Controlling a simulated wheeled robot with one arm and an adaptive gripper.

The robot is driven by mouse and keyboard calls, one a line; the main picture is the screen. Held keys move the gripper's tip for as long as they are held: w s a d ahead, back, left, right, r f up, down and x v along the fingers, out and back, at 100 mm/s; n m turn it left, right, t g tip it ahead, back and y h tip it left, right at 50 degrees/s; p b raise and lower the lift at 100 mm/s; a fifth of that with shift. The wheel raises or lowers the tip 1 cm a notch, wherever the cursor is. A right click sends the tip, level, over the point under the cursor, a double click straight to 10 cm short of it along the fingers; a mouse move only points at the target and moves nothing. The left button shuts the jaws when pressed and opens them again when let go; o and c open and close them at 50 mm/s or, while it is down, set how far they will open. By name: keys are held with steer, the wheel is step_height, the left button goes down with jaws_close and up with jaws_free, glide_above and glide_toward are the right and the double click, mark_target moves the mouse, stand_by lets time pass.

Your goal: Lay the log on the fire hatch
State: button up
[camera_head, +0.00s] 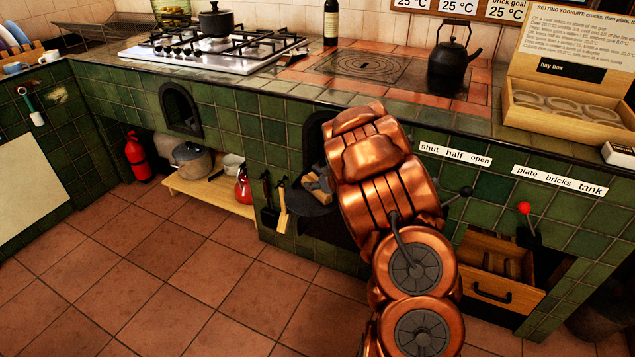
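The fire hatch is a dark arched opening (312,135) in the green tiled front, partly hidden behind my copper arm. A dark rounded ledge (300,203) juts out below it. Pale brown wood pieces (315,184) show at the opening, just left of my arm; I cannot tell whether one is the log of the task, or whether they lie on the ledge. My arm reaches toward the hatch, and its end is hidden behind its own links. My gripper does not show, nor what it may hold.
An open wooden drawer (500,283) with dark contents stands low at the right. Black and red-knobbed levers (524,208) stick out above it. A shovel (268,200) and brush (283,207) hang left of the hatch. A kettle (452,62) stands on the counter. The left floor is clear.

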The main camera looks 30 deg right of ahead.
stand_by(0.3)
steer(key=shift+v, duration=6)
steer(key=shift+r, duration=0.1)
